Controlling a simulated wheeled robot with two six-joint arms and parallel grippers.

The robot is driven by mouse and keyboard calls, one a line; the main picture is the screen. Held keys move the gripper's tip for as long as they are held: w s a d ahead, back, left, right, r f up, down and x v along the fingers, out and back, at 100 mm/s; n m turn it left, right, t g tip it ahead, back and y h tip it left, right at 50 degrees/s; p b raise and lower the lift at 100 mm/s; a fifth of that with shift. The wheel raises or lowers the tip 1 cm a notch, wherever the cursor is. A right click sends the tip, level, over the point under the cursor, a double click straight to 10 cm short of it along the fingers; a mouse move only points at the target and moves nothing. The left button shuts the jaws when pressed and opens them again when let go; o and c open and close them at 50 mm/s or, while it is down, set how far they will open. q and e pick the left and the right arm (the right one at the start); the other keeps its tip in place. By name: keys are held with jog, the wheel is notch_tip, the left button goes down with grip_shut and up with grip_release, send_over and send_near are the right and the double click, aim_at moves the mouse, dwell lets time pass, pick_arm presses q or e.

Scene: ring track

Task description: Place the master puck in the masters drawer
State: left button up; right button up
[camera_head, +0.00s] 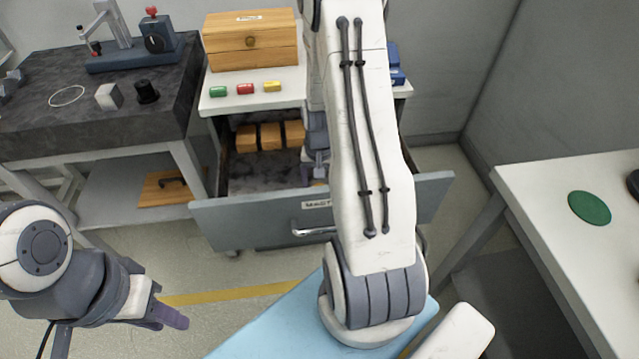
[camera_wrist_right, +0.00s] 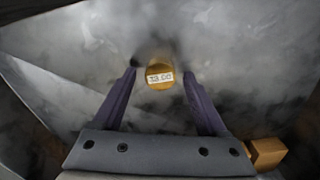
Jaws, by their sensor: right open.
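The open masters drawer (camera_head: 250,222) has a grey front with a partly hidden label starting "MAST". A small gold puck (camera_wrist_right: 159,76) with a white number label sits on a mottled grey surface in the right wrist view, apparently the drawer floor. My right gripper (camera_wrist_right: 159,73) is open, its fingertips on either side of the puck with a gap at each side. In the head view my right arm reaches down into the drawer and hides much of it; the puck does not show there. My left gripper (camera_head: 170,316) is at the lower left, away from the drawer; its finger gap is unclear.
Wooden blocks (camera_head: 270,136) line the drawer's back; one shows at the lower right (camera_wrist_right: 267,153) in the wrist view. A wooden box (camera_head: 250,58) and coloured tags (camera_head: 245,89) stand above. A dark stone bench (camera_head: 60,125) is left, a white table (camera_head: 560,170) with a green disc (camera_head: 589,208) right.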

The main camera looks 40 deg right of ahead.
notch_tip(320, 180, up, 12)
jog(key=p, duration=0.2)
jog(key=shift+r, duration=0.15)
jog(key=s+a+r+n, duration=0.1)
jog(key=a+r+n, duration=0.25)
jog(key=a, duration=0.75)
jog(key=s+a+r+n, duration=0.25)
jog(key=a+n, duration=0.25)
jog(key=a, duration=0.5)
jog(key=s+a+r+n+y, duration=0.1)
jog(key=s+a+r+n, duration=0.2)
jog(key=s+a+n, duration=0.5)
jog(key=s+a, duration=0.2)
jog(key=s, duration=0.3)
jog(key=shift+r, duration=0.1)
